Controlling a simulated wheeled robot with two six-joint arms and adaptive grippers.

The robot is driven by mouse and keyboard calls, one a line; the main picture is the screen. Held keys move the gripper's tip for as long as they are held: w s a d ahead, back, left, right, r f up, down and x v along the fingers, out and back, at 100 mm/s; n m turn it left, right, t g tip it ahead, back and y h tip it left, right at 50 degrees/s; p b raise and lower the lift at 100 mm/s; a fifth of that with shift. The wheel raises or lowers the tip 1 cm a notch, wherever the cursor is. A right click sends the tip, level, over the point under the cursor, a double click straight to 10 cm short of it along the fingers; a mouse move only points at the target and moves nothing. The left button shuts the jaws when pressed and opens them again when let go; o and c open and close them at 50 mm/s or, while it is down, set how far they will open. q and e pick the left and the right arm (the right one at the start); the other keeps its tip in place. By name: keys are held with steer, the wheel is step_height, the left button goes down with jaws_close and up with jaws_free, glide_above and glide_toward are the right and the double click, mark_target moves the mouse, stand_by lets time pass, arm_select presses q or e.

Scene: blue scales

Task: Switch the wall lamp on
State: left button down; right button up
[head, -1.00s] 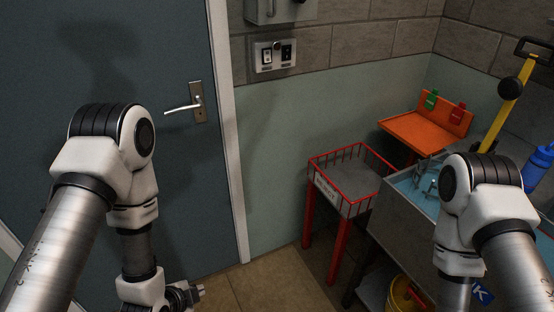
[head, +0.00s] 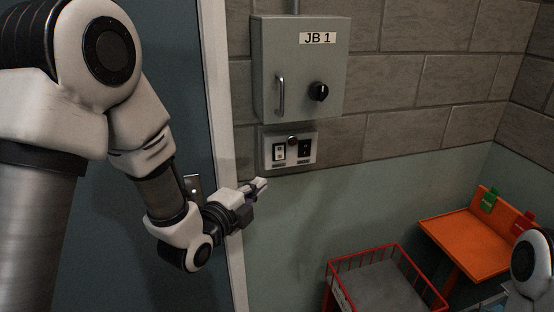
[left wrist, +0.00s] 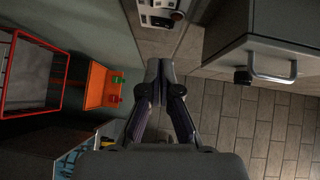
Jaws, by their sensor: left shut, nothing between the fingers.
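A grey switch panel (head: 268,160) is on the block wall below the cabinet. It has a white rocker switch (head: 279,152) on the left, a black one (head: 305,148) on the right and a small round dark button or light (head: 292,140) above them. The panel also shows at the top edge of the left wrist view (left wrist: 160,20). My left gripper (head: 262,184) is shut and empty, just below and left of the panel, apart from it as far as I can see. Its closed fingers show in the left wrist view (left wrist: 158,70). I see no lamp that I can name surely. My right gripper is out of view.
A grey cabinet marked JB 1 (head: 270,55), with a handle and black knob, hangs above the panel. The blue-grey door (head: 205,80) and its white frame are at left. A red-railed stand (head: 385,262) and an orange table (head: 465,240) stand lower right.

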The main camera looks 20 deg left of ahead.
arm_select(q)
steer(key=w, duration=0.1)
steer(key=p, duration=0.4)
glide_toward(283, 157)
steer(key=w+d, duration=0.3)
steer(key=d, duration=0.1)
steer(key=w+a+p, duration=0.1)
steer(key=w+a, duration=0.2)
steer(key=shift+f+p, duration=0.2)
steer(key=shift+p, duration=0.15)
steer(key=shift+w+d+f, duration=0.1)
steer(key=shift+d, duration=0.05)
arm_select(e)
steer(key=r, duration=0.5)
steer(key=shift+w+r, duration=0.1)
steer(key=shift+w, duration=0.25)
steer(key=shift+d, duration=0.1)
arm_select(q)
steer(key=shift+f+b, duration=0.3)
steer(key=shift+b, duration=0.55)
steer(key=shift+w+r, duration=0.1)
steer(key=shift+r, duration=0.15)
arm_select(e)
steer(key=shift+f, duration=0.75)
